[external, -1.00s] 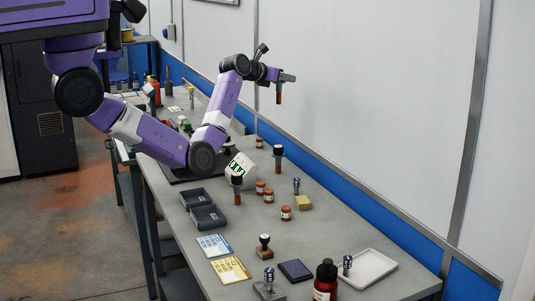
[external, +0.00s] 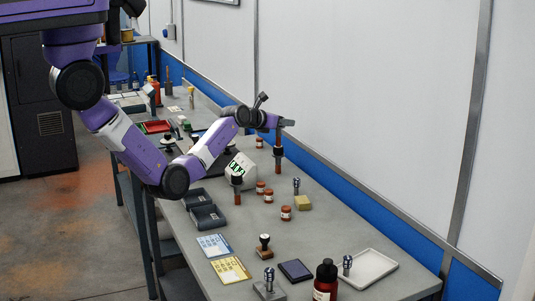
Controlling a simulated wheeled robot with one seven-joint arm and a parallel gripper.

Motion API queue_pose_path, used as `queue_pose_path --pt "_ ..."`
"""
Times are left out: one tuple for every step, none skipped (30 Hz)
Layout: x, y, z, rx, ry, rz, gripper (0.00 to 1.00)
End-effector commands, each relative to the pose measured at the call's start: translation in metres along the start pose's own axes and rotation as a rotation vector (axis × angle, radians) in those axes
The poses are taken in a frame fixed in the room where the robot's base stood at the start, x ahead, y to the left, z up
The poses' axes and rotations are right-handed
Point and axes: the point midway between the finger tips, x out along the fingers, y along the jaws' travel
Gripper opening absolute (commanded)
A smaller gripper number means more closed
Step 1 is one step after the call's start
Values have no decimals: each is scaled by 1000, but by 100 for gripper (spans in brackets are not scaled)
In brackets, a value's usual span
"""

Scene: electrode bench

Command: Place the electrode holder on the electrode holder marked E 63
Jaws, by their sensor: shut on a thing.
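My gripper (external: 284,122) is over the far side of the bench, shut on a small reddish-brown electrode holder (external: 279,138) that hangs upright below the fingers. Directly beneath it stands another electrode holder (external: 278,165) with a dark upper part and a brown lower part. The held one's lower end lines up with its top; I cannot tell whether they touch. A similar dark-topped electrode holder (external: 237,190) stands nearer, to the left. No E 63 marking is legible at this size.
A white block with green marks (external: 241,166) stands left of the standing holder. Small red-brown jars (external: 286,213) and a yellow block (external: 304,203) are nearby. Dark trays (external: 207,217), cards, a stamp, a dark red bottle (external: 326,281) and a white tray (external: 368,268) occupy the near bench.

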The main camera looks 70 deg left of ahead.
Motion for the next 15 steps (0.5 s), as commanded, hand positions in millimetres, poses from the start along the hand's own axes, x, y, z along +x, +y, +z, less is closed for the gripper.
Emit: queue_pose_path --pt "0 0 0 0 -3 0 0" --pt "0 0 0 0 -4 0 0" --pt "0 0 0 0 -4 0 0" --pt "0 0 1 0 -4 0 0" --pt "0 0 0 0 -4 0 0" --pt "0 0 1 0 -4 0 0" --pt "0 0 1 0 -4 0 0" --pt "0 0 0 0 -4 0 0" --pt "1 0 0 0 -3 0 0" --pt "1 0 -2 -1 -3 0 0" --pt "1 0 -2 -1 -3 0 0" --pt "1 0 -3 -1 -1 0 36" --pt "1 0 -3 -1 -1 0 41" --pt "1 0 -3 0 -1 0 47" --pt "1 0 -3 0 -1 0 53"
